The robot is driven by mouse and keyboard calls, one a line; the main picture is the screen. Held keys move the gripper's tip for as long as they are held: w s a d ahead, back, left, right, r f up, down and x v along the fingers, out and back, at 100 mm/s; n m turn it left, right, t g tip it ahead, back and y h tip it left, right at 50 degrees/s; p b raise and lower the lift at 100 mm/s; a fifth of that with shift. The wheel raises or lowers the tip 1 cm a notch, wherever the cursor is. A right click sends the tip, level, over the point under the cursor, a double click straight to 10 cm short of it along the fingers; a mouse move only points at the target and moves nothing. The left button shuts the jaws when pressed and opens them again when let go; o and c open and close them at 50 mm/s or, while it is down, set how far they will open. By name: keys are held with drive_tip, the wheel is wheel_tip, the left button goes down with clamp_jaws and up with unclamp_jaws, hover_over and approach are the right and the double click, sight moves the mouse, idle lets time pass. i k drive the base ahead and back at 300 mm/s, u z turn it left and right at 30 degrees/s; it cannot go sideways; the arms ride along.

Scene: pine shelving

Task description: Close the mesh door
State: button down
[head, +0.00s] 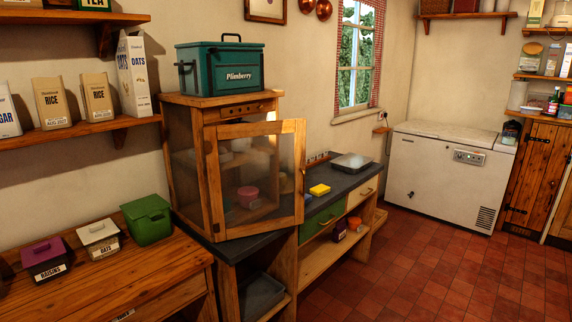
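The mesh door (256,178) is a pine frame with a see-through mesh panel. It belongs to a wooden cabinet (183,150) standing on a dark worktop. The door stands ajar, swung out from the cabinet front. It seems hinged on its left side, with its free right edge out past the cabinet's right side. A small dark fitting shows on that free edge. Through the mesh I see shelves with a pink tub (248,196) and pale dishes. My gripper is not in view.
A teal Plimberry box (220,69) sits on the cabinet. A yellow block (319,190) and a grey flat item (351,162) lie on the worktop (338,183) to the right. A green tub (147,219) stands on the left table. The tiled floor (400,270) at right is clear.

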sight(212, 134)
drive_tip(key=u, duration=0.35)
drive_tip(key=i, duration=0.9)
drive_tip(key=u, duration=0.45)
drive_tip(key=i, duration=0.65)
drive_tip(key=u, duration=0.2)
